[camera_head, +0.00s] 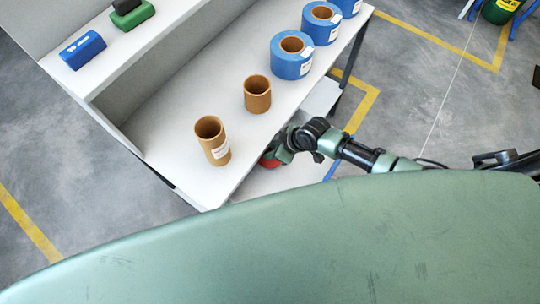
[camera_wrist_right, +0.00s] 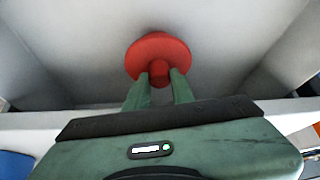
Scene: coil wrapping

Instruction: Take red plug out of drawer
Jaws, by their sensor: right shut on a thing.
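The red plug (camera_wrist_right: 150,50) has a wide round flange and a short stem. In the right wrist view it is inside the grey-walled drawer (camera_wrist_right: 75,80). My right gripper (camera_wrist_right: 160,78) is shut on its stem, one green finger on each side. In the head view the right gripper (camera_head: 283,150) reaches in beside the front edge of the white table, and a bit of the red plug (camera_head: 269,162) shows under it. Whether the plug touches the drawer floor is not clear. My left gripper is not in view.
Two brown cardboard tubes (camera_head: 257,94) and several blue rolls (camera_head: 291,56) stand on the white table (camera_head: 180,105). A blue case (camera_head: 82,50) and a green case (camera_head: 131,14) are on the upper shelf. The drawer walls are close around the right gripper.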

